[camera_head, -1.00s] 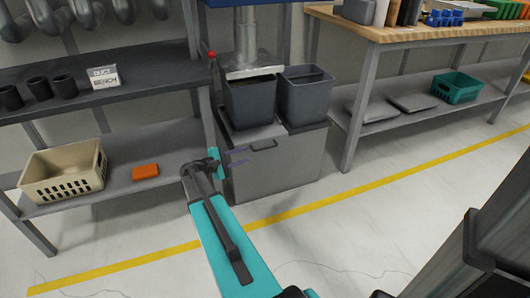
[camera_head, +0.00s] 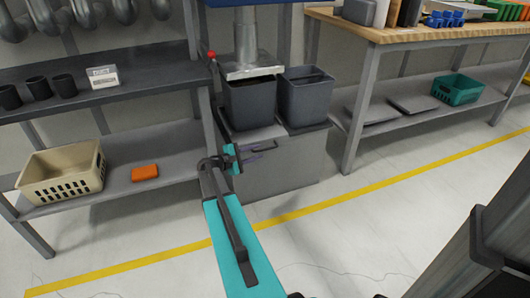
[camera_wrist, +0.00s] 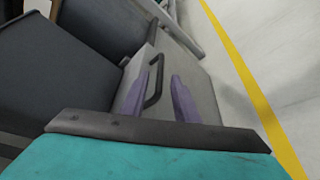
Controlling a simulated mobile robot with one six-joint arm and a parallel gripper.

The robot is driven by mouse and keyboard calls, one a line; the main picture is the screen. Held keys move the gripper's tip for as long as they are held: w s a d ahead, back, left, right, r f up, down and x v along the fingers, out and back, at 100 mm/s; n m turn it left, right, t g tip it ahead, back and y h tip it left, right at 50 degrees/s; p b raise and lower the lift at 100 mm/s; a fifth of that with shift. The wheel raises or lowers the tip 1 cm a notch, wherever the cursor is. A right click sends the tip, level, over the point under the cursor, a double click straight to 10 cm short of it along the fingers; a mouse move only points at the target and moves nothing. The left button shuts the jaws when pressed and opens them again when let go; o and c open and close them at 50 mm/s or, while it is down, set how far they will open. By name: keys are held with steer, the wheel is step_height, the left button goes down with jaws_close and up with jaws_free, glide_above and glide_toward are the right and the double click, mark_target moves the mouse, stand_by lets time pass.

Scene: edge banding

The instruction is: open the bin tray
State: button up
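The bin tray (camera_head: 275,172) is a grey box-like unit with a dark handle (camera_head: 265,147) on its upper front. Two dark grey bins, a left one (camera_head: 250,103) and a right one (camera_head: 305,97), stand on it. My gripper (camera_head: 252,151) is at the front of the unit, close to the handle. In the wrist view the two purple fingers of my gripper (camera_wrist: 161,80) are apart, and the handle (camera_wrist: 157,78) appears between them. I cannot tell whether either finger touches it.
A metal duct (camera_head: 247,45) comes down over the left bin. A shelf (camera_head: 110,165) on the left holds a beige basket (camera_head: 62,172) and an orange block (camera_head: 145,173). A workbench (camera_head: 430,33) stands right. The floor in front is clear, with a yellow line (camera_head: 330,203).

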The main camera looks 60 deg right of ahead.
mark_target(266, 149)
steer(key=b+x, duration=0.1)
steer(key=x, duration=0.5)
steer(key=shift+d, duration=0.2)
